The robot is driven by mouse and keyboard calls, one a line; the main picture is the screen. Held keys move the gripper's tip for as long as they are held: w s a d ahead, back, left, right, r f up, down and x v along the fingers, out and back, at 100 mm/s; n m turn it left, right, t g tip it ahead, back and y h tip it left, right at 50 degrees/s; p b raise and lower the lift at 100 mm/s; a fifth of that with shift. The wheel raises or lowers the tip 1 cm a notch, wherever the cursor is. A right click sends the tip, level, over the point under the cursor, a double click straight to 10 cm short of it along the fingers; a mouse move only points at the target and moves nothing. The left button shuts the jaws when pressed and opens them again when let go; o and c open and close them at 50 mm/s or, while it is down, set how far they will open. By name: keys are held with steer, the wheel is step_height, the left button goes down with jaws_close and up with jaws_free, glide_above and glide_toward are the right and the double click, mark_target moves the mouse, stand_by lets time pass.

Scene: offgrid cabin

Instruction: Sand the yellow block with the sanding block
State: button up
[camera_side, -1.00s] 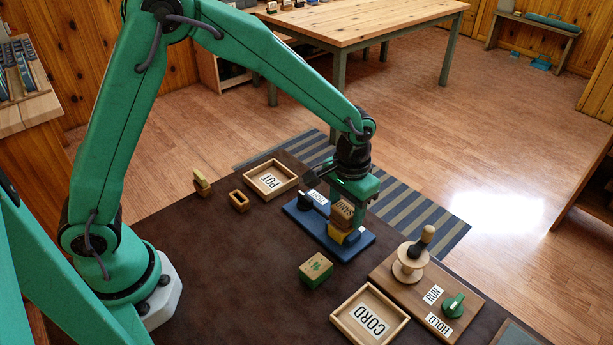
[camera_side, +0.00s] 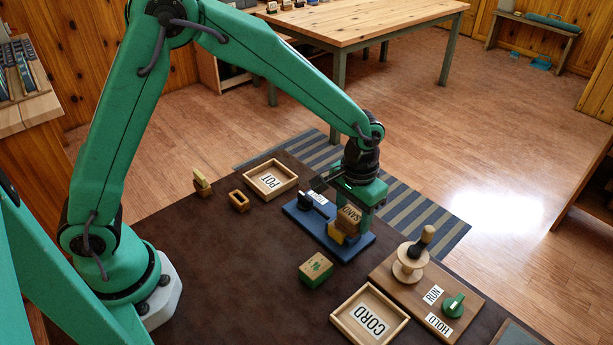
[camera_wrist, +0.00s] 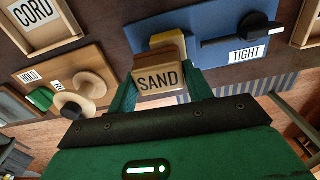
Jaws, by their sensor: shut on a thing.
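The sanding block (camera_side: 349,217), tan wood marked SAND, is held in my gripper (camera_side: 356,211). In the wrist view the gripper's green fingers (camera_wrist: 160,83) are shut on both sides of the sanding block (camera_wrist: 159,79). The yellow block (camera_side: 336,233) sits on the blue base (camera_side: 344,250), partly hidden by the sanding block. In the wrist view a yellow edge of the yellow block (camera_wrist: 167,39) shows just beyond the sanding block. The sanding block is at the top of the yellow block; whether they touch I cannot tell.
The blue base bears a black lever (camera_side: 318,199) by a TIGHT label. The CORD tray (camera_side: 400,325), the POT tray (camera_side: 257,179) and a board with a spool (camera_side: 408,265) and green knob (camera_side: 453,305) stand around.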

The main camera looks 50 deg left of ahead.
steer(key=shift+r, duration=0.1)
stand_by(0.3)
steer(key=shift+r, duration=2.4)
